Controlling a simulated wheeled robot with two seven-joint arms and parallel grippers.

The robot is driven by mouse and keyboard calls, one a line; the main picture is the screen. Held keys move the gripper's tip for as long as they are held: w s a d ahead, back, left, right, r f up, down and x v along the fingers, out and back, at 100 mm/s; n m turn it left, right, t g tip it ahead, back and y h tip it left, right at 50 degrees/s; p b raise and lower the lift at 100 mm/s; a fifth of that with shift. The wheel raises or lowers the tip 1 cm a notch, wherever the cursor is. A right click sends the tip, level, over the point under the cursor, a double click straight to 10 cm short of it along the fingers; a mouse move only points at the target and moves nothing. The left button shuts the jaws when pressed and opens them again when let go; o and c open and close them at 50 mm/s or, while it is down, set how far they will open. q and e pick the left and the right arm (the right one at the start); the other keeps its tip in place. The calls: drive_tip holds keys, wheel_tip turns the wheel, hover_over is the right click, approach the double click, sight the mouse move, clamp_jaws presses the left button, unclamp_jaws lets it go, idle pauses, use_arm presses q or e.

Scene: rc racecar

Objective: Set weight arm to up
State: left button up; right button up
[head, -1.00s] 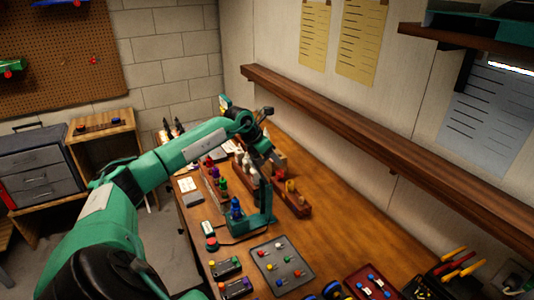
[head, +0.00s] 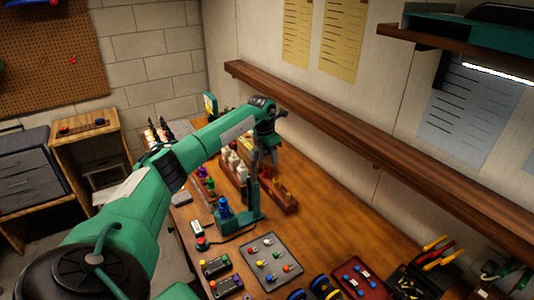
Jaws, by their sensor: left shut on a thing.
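A teal stand (head: 252,207) with an upright post is on the wooden workbench, with a blue peg-like part (head: 224,208) at its left side. My left gripper (head: 263,163) points down at the top of the post. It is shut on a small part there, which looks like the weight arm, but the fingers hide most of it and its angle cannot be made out. My right gripper is not in view.
A wooden rack with brass-coloured parts (head: 284,197) stands close right of the stand. A red-button box (head: 200,243) and a grey tray of coloured pieces (head: 270,275) lie in front. A wooden wall ledge (head: 330,130) runs behind.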

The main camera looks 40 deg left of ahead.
use_arm(q)
drive_tip(key=shift+d+f+g, duration=0.25)
drive_tip(key=shift+f+g, duration=0.05)
drive_tip(key=shift+f, duration=0.4)
drive_tip(key=o, duration=1.1)
drive_tip(key=shift+o, duration=0.2)
drive_tip(key=shift+r, duration=0.25)
drive_tip(key=shift+r, duration=0.1)
wheel_tip(320, 180, up, 14)
drive_tip(key=s+b, duration=0.1)
drive_tip(key=b, duration=0.4)
drive_tip(key=shift+s+a+f, duration=0.25)
drive_tip(key=shift+s+a, duration=0.05)
drive_tip(key=shift+s, duration=0.05)
drive_tip(key=shift+f, duration=0.1)
